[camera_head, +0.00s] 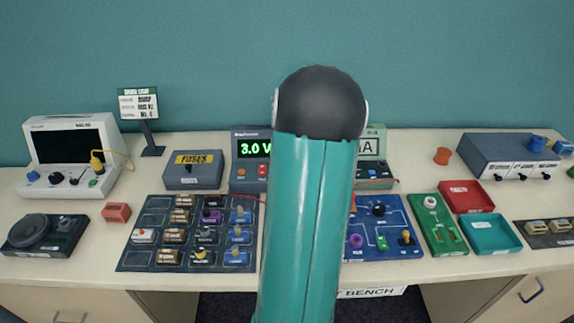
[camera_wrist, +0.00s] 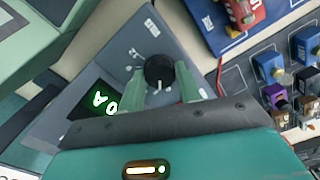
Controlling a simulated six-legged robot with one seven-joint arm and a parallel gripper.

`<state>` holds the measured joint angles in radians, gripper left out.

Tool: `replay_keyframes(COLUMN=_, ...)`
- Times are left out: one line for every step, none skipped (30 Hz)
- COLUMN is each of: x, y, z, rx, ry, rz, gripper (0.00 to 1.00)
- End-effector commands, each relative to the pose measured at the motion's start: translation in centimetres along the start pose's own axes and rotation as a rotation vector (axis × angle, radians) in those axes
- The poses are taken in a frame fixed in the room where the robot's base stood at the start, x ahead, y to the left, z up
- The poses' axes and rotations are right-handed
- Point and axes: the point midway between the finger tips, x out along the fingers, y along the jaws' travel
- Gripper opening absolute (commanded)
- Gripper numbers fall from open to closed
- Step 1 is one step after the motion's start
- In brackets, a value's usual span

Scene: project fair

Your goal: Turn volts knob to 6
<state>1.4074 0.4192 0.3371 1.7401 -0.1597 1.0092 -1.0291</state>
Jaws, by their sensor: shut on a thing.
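The power supply (camera_head: 248,172) stands at the back middle of the bench in the head view. Its green display (camera_head: 254,148) reads "3.0 V", and my arm hides the rest of its front. In the wrist view the slanted grey panel (camera_wrist: 138,45) carries a round black knob (camera_wrist: 158,68) with pale marks around it. I cannot read its label or setting. My gripper (camera_wrist: 163,84) has its two green fingers on either side of this knob and is shut on it. The head view does not show my gripper.
A fuses box (camera_head: 194,170) stands left of the supply. In front lie a dark tray of parts (camera_head: 150,215) and a blue circuit board (camera_head: 400,215). A meter (camera_head: 374,145) stands to the right, partly behind my arm. Red wires run near the supply.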

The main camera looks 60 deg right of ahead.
Motion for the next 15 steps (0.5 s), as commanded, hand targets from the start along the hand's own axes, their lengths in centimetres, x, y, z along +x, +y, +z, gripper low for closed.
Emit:
replay_keyframes(x=-0.11, y=0.0, z=-0.12, rx=0.043, ry=-0.001, rz=0.003, gripper=0.11)
replay_keyframes(x=-0.1, y=-0.01, z=-0.14, rx=0.071, ry=0.0, rz=0.003, gripper=0.11)
replay_keyframes(x=-0.1, y=-0.01, z=-0.14, rx=0.109, ry=0.0, rz=0.003, gripper=0.11)
replay_keyframes(x=-0.09, y=0.01, z=-0.11, rx=0.138, ry=-0.001, rz=0.003, gripper=0.11)
replay_keyframes(x=-0.09, y=-0.01, z=-0.15, rx=0.166, ry=0.0, rz=0.002, gripper=0.11)
replay_keyframes(x=-0.09, y=0.0, z=-0.13, rx=0.205, ry=0.0, rz=0.003, gripper=0.11)
replay_keyframes(x=-0.09, y=0.0, z=-0.13, rx=0.232, ry=0.0, rz=0.003, gripper=0.11)
replay_keyframes(x=-0.09, y=0.01, z=-0.11, rx=0.262, ry=0.0, rz=0.003, gripper=0.11)
replay_keyframes(x=-0.09, y=0.0, z=-0.13, rx=0.3, ry=0.0, rz=0.002, gripper=0.11)
replay_keyframes(x=-0.09, y=0.0, z=-0.12, rx=0.329, ry=0.0, rz=0.003, gripper=0.11)
replay_keyframes(x=-0.09, y=0.01, z=-0.11, rx=0.356, ry=0.0, rz=0.003, gripper=0.11)
replay_keyframes(x=-0.09, y=0.01, z=-0.12, rx=0.395, ry=0.001, rz=0.003, gripper=0.11)
replay_keyframes(x=-0.09, y=0.01, z=-0.12, rx=0.424, ry=0.001, rz=0.002, gripper=0.11)
replay_keyframes(x=-0.09, y=0.0, z=-0.14, rx=0.452, ry=0.001, rz=0.002, gripper=0.11)
replay_keyframes(x=-0.1, y=0.02, z=-0.09, rx=0.491, ry=0.0, rz=0.003, gripper=0.11)
